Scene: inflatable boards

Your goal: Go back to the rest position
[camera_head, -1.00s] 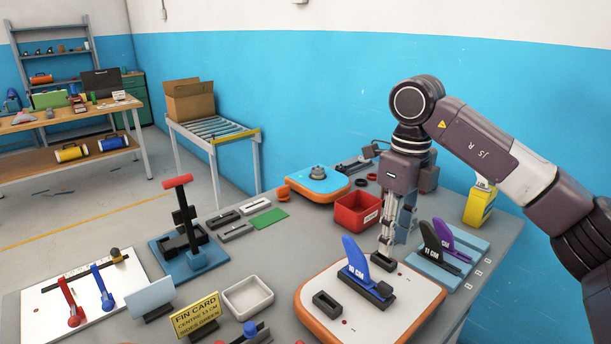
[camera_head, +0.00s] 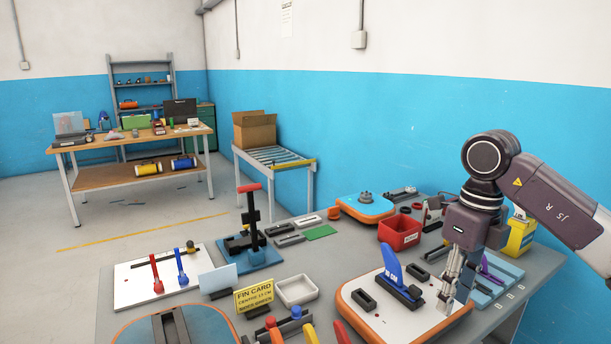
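My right gripper (camera_head: 447,295) points down over the right part of the white, orange-edged board (camera_head: 378,325), just right of the blue fin. Its fingers look close together and nothing clear shows between them; I cannot tell how far they are apart, or whether they touch the board. The blue fin (camera_head: 391,262) stands upright in a black box (camera_head: 402,297) on that board, apart from the gripper. A purple fin (camera_head: 490,270) lies on a light blue tray (camera_head: 512,273) behind the gripper, partly hidden. My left gripper is not in view.
A red bin (camera_head: 400,235) and a yellow container (camera_head: 521,236) stand behind the gripper. A yellow fin card (camera_head: 254,297), a white tray (camera_head: 297,290) and a blue stand with a red handle (camera_head: 250,225) are to the left. Another board (camera_head: 135,337) shows at the bottom edge.

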